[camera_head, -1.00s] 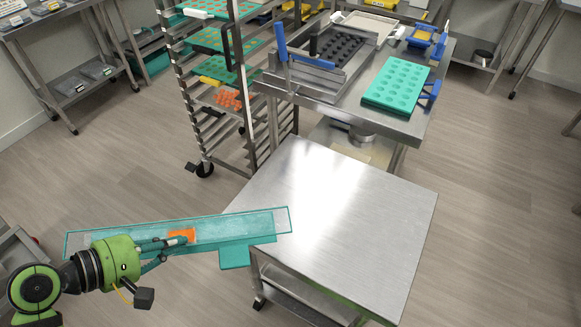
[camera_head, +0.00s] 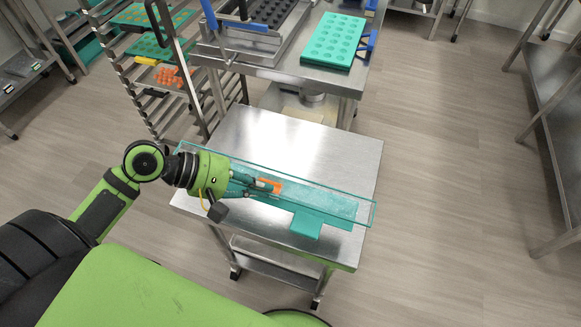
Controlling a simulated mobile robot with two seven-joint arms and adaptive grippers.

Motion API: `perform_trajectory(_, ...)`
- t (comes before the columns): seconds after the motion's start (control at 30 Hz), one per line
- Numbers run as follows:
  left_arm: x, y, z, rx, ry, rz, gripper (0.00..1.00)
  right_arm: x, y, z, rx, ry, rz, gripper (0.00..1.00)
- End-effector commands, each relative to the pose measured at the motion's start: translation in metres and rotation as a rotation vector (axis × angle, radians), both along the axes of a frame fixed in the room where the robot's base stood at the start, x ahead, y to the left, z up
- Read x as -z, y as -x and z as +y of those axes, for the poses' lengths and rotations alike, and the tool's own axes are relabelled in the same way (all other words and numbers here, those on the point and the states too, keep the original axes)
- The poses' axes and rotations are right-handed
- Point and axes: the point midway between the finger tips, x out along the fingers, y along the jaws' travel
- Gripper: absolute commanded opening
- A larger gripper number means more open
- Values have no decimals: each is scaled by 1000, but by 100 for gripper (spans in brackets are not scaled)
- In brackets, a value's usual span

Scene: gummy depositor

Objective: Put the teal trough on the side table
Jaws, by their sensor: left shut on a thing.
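The teal trough (camera_head: 330,203) is long, shallow and clear-walled, with a teal tab (camera_head: 306,225) on its near side. It extends across the near part of the steel side table (camera_head: 290,140), its right end reaching about the table's right edge. My left gripper (camera_head: 268,187) is shut on the trough near its middle-left, with orange showing at the fingers. I cannot tell whether the trough touches the tabletop or is held just above it. My right gripper is not in view.
A steel bench behind the side table holds a teal mold (camera_head: 333,40) and a dark mold in a frame. A tray rack (camera_head: 160,75) stands at the back left. The far half of the side table is bare. Another steel table (camera_head: 560,120) stands at the right.

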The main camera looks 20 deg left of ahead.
Motion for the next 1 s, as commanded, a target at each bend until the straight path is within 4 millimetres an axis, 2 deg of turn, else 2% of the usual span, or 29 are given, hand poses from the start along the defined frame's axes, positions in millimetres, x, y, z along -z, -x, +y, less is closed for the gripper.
perform_trajectory(0.2,3,17,3,-4,18,86,0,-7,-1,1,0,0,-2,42)
perform_trajectory(0.37,6,16,4,-16,30,103,0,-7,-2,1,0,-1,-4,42)
perform_trajectory(0.47,12,5,6,-20,34,102,0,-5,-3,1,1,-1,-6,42)
perform_trajectory(0.9,59,-75,22,-19,36,100,0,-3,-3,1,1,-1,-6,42)
perform_trajectory(1.0,68,-87,24,-18,34,102,0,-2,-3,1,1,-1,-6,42)
